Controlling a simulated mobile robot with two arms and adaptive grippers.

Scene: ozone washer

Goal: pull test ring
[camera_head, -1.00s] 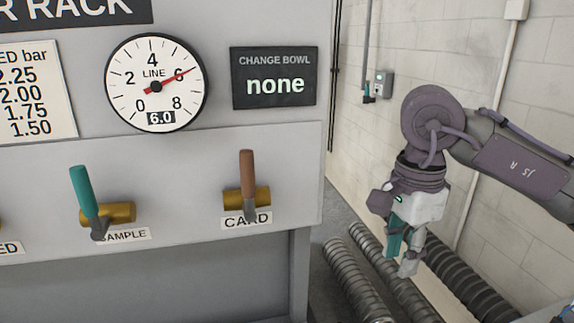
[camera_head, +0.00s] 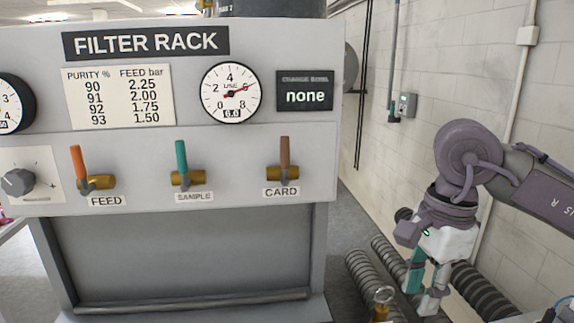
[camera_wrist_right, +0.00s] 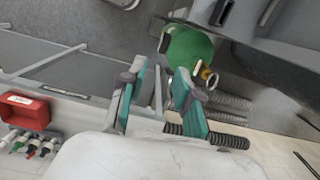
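A metal ring (camera_head: 384,295) on a brass fitting (camera_head: 379,313) shows at the bottom of the head view, right of the filter rack. It looks like the test ring. The ring also shows in the right wrist view (camera_wrist_right: 212,81), beside a green rounded tank (camera_wrist_right: 190,48). My right gripper (camera_head: 426,288) hangs pointing down, to the right of the ring in the head view. In the right wrist view its teal fingers (camera_wrist_right: 160,78) are spread with nothing between them, and the ring is just right of them in the picture, apparently apart. My left gripper is out of view.
The filter rack (camera_head: 190,205) carries FEED (camera_head: 78,162), SAMPLE (camera_head: 181,157) and CARD (camera_head: 285,152) levers, a gauge (camera_head: 231,93) and a "none" display (camera_head: 305,96). Ribbed hoses (camera_head: 367,280) lie on the floor. A red bin (camera_wrist_right: 23,112) shows in the wrist view.

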